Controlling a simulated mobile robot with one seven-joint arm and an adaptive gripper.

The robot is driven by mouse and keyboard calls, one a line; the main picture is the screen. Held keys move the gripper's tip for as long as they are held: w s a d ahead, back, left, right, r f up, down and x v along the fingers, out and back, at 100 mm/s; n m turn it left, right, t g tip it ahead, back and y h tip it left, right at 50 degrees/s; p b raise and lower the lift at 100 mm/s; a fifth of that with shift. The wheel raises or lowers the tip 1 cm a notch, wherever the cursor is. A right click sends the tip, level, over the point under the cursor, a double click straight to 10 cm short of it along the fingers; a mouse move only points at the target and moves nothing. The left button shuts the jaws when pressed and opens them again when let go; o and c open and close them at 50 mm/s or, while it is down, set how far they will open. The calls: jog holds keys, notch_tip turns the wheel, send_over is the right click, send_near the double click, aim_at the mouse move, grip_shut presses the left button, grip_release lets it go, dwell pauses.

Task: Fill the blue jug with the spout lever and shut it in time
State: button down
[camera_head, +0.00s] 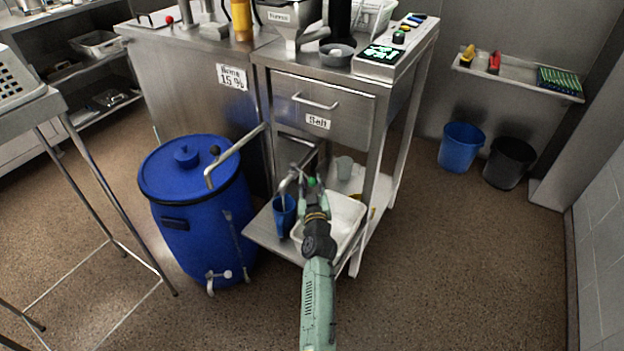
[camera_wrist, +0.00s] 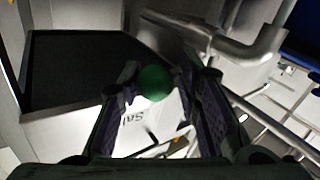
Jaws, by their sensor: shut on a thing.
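The blue jug (camera_head: 284,217) stands upright on the lower shelf of the steel cart, below the bent metal spout (camera_head: 290,179). Its contents are not clear, and I cannot tell whether liquid is running into it. The spout lever's green ball knob (camera_head: 311,182) is just right of the spout. My gripper (camera_head: 313,190) reaches up to it from the front and is shut on the lever. In the wrist view the green knob (camera_wrist: 154,83) sits between my fingers, and a bent metal pipe (camera_wrist: 240,48) is at upper right. The jug is not visible there.
A white tray (camera_head: 347,212) and a grey cup (camera_head: 344,167) are right of the jug. A drawer labelled Salt (camera_head: 320,98) is above.

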jog(key=shift+d+r, duration=0.15)
jog(key=shift+d, duration=0.05)
jog(key=c, duration=1.5)
grip_release()
jog(key=shift+c, duration=0.2)
jog(key=o, duration=0.3)
jog(key=shift+a, duration=0.15)
jog(key=shift+o, duration=0.2)
jog(key=shift+s, duration=0.1)
jog(key=s+d, duration=0.1)
jog(key=s, duration=1)
jog(key=shift+s, duration=0.4)
jog(key=shift+d, duration=0.1)
